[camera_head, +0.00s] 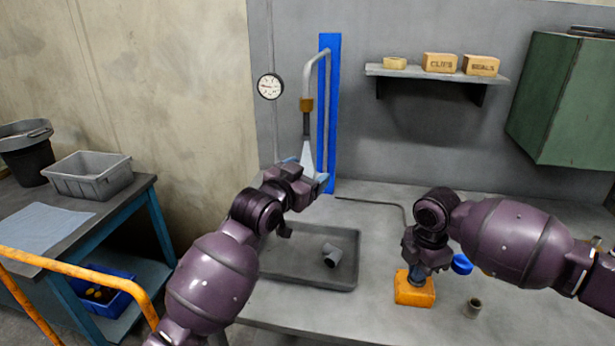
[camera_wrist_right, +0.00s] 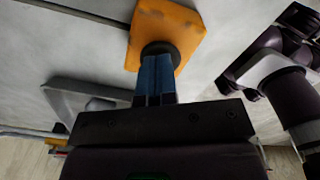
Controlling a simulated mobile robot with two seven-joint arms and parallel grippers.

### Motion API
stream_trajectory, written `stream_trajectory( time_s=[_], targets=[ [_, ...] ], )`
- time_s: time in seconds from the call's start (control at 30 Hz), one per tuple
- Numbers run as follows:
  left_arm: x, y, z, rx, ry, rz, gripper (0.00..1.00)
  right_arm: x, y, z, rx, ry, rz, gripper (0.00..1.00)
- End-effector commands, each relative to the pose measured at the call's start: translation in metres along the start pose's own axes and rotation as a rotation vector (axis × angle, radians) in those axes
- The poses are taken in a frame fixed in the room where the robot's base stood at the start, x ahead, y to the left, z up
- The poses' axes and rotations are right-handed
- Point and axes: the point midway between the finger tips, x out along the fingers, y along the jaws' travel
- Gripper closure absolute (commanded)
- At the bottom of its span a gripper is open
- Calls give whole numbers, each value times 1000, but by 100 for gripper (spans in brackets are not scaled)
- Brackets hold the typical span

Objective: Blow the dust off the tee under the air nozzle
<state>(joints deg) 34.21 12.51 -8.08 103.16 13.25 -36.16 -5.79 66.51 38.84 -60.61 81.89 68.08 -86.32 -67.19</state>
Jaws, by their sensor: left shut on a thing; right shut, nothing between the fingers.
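The air nozzle (camera_head: 306,122) points down from a bent grey pipe, and a pale cone of air (camera_head: 308,156) spreads below it. My left gripper (camera_head: 320,180) is right under the cone, shut on the tee, which the gripper almost wholly hides; I cannot tell whether dust is on it. My right gripper (camera_head: 416,272) is shut and empty. Its blue fingers (camera_wrist_right: 155,80) point onto the dark round top (camera_wrist_right: 158,49) of an orange block (camera_head: 415,291) and appear to touch it. The block also shows in the right wrist view (camera_wrist_right: 185,27).
A grey tray (camera_head: 290,277) below my left arm holds a grey pipe fitting (camera_head: 331,256). A blue cap (camera_head: 461,264) and a small fitting (camera_head: 473,308) stand right of the orange block. A shelf (camera_head: 440,74) and a green cabinet (camera_head: 565,95) hang on the wall.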

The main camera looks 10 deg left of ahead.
Motion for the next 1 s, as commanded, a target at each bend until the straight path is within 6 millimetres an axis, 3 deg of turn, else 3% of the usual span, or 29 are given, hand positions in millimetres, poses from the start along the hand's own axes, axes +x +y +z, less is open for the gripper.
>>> stream_trajectory(
  time_s=[0.37, 1.0],
  targets=[
    [0, 0, -1, 0, 2, 0, 58, 0, -1, 0, 0, 1, -3, 100],
    [0, 0, -1, 0, 3, 0, 58, -41, 0, 0, 0, 0, 0, 100]
  ],
)
